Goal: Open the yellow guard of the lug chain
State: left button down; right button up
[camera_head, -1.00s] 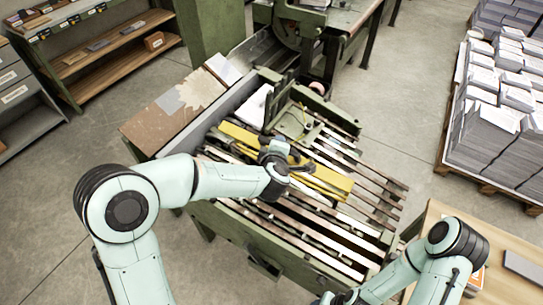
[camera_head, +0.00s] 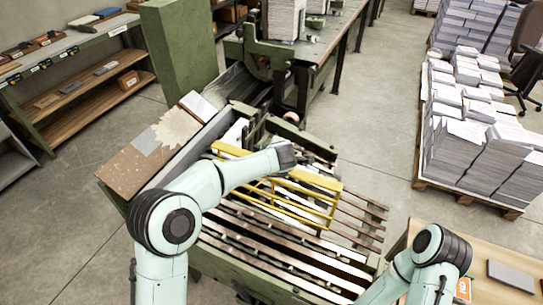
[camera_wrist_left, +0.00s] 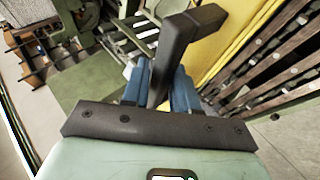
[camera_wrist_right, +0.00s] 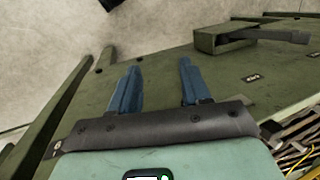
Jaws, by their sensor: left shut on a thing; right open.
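The yellow guard (camera_head: 318,179) of the lug chain is a frame of yellow bars over the slatted conveyor (camera_head: 260,248). It stands tilted up from the slats, its bars reaching down toward the near side. My left gripper (camera_head: 286,155) is at its upper edge, and the arm covers part of the guard. In the left wrist view my left gripper (camera_wrist_left: 163,88) is shut on a dark angled handle (camera_wrist_left: 190,28), with the yellow guard (camera_wrist_left: 215,45) just beside it. In the right wrist view my right gripper (camera_wrist_right: 158,80) is open and empty; the head view does not show its fingers.
The green side panel (camera_wrist_right: 225,75) of the machine, with a boxy dark-handled part (camera_wrist_right: 225,38), lies ahead of my right gripper. A wooden table (camera_head: 400,250) is at lower right. Paper stacks (camera_head: 480,140) on a pallet stand at right; shelves (camera_head: 100,85) at left.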

pick_arm(q)
jog(key=shift+s+a+f, duration=0.1)
jog(key=shift+f, duration=0.2)
jog(key=c, duration=1.1)
grip_release()
jog(key=shift+r, duration=0.1)
jog(key=v, duration=1.3)
jog(key=shift+s+r+b, duration=0.1)
jog(key=shift+r+b, duration=0.15)
jog(key=shift+b, duration=0.05)
pick_arm(e)
jog(key=shift+s+f, duration=0.4)
jog(key=shift+s, duration=0.1)
